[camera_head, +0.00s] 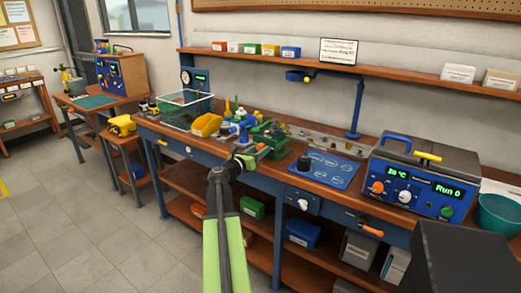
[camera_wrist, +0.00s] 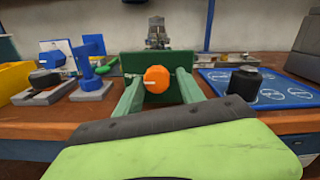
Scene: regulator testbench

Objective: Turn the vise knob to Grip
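The vise is a dark green block (camera_wrist: 126,66) with a grey metal top, in the middle of the wrist view. Its round orange knob (camera_wrist: 157,80) faces me, with a white mark pointing left. No lettering can be read around it. My gripper (camera_wrist: 158,92) is open, with its two green fingers left and right of the knob and a gap on each side. Whether the fingertips reach past the knob's face I cannot tell.
Blue fixtures (camera_wrist: 90,65) and a yellow bin (camera_head: 206,125) stand left. A blue control box (camera_head: 411,187) is farther right. The bench's front edge runs below my gripper.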

